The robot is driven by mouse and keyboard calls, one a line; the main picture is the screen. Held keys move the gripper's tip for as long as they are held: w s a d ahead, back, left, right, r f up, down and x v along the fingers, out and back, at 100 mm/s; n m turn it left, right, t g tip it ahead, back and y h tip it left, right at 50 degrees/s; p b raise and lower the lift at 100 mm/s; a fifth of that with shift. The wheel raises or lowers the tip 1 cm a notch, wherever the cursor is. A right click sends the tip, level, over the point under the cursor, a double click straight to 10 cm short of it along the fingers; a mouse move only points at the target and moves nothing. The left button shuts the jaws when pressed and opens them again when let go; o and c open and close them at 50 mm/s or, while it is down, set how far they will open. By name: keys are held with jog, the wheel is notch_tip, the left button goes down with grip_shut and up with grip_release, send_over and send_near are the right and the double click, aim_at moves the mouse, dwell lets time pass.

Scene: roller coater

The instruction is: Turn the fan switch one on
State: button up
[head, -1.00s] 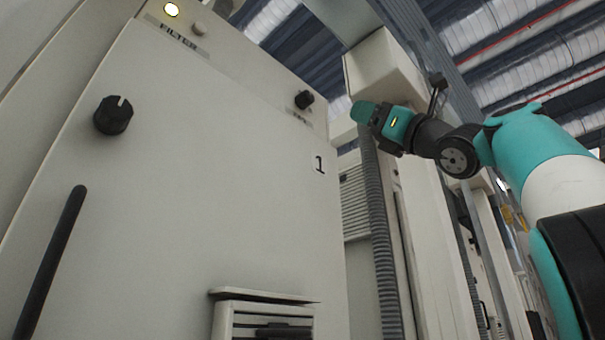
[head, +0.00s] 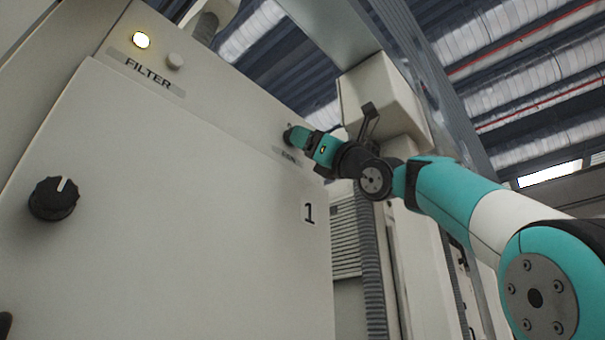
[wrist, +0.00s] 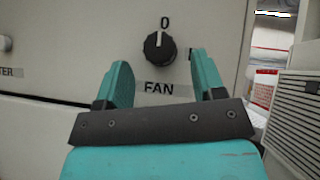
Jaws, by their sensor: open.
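The fan switch (wrist: 159,46) is a black rotary knob with a white pointer line, on the pale cabinet panel above a FAN label (wrist: 158,88). Its pointer stands up toward the 0 mark; another mark at its right is partly hidden by a finger. My gripper (wrist: 162,82) is open, with one teal finger left of the knob and one right of it in the wrist view. The knob appears beyond the fingertips; I cannot tell whether they reach it. In the head view my gripper (head: 297,137) is at the panel and hides most of the switch.
A lit lamp (head: 141,40) and a button (head: 175,60) sit above the FILTER label. A beige box (head: 385,108) and duct stand right of the cabinet.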

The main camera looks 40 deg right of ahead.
jog(key=shift+p+x, duration=0.75)
jog(key=shift+x, duration=0.75)
jog(key=c, duration=0.9)
jog(key=shift+a, duration=0.1)
